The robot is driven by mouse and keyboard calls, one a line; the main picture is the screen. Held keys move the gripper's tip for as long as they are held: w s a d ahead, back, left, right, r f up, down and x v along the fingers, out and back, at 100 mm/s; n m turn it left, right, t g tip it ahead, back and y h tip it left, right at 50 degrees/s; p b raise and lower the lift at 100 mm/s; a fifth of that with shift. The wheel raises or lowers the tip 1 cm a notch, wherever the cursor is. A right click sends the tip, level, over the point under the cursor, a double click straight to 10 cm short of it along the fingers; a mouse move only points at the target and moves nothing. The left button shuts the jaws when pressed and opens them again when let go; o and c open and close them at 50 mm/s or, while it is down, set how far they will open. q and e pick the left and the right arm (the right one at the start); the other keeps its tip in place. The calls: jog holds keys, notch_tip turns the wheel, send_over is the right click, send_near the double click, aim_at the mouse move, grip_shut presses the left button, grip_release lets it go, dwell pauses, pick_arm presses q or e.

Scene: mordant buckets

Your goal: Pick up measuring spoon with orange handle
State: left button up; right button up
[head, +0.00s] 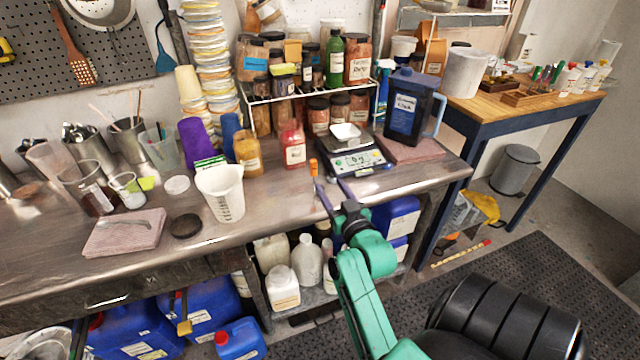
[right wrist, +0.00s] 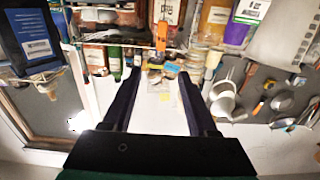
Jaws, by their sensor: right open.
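A small orange piece (head: 313,167), which looks like the measuring spoon's handle, is near the bench's front, left of the scale. The rest of the spoon cannot be made out. In the right wrist view the orange handle (right wrist: 161,37) lies beyond the fingertips, roughly in line with the gap between them. My right gripper (head: 329,183) is open and empty at the bench's front edge, just short of the orange handle and apart from it. Its two dark fingers also show in the right wrist view (right wrist: 159,74). My left gripper is not in view.
A digital scale (head: 358,162) with a white tray stands close right of the handle. A shelf rack of jars (head: 318,116) is behind. Bare steel lies between pitcher and handle.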

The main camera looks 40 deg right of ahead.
aim_at(314, 163)
jog(key=p+x, duration=0.3)
jog(key=x, duration=1)
jog(key=shift+f, duration=0.1)
jog(key=shift+w+d+f, duration=0.1)
jog(key=shift+w+f, duration=0.15)
jog(key=shift+w, duration=0.05)
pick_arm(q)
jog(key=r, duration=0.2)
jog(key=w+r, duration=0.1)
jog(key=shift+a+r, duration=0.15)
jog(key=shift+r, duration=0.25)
pick_arm(e)
jog(key=shift+s+r, duration=0.1)
grip_shut()
